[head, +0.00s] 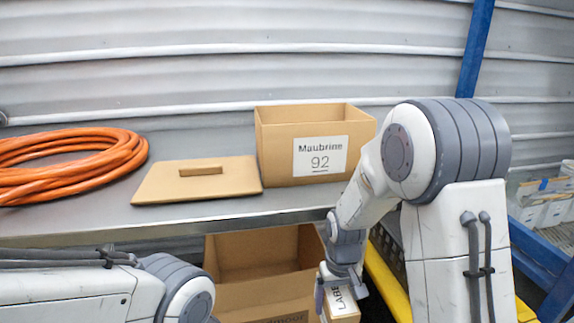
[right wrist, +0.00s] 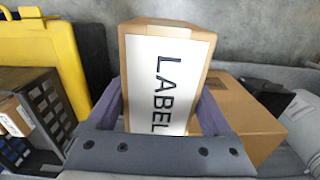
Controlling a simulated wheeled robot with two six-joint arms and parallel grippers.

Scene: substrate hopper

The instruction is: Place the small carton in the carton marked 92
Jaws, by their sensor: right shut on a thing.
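The carton marked 92 (head: 280,150) stands upright and open-topped on the metal shelf, with "Maubrine 92" on its white label. The small carton (head: 340,308) is brown with a white "LABEL" sticker and shows partly at the bottom of the head view. In the right wrist view the small carton (right wrist: 170,75) fills the middle. My right gripper (head: 338,285) is shut on it, with one finger on each side, below the shelf's front edge. My left arm shows at lower left in the head view, but its gripper is out of frame.
A flat lid (head: 220,183) with a raised grip lies left of the carton marked 92. A coiled orange hose (head: 75,165) lies further left. Below the shelf, a larger open carton (head: 250,290) is beside the small one. A yellow frame (head: 388,282) is to the right.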

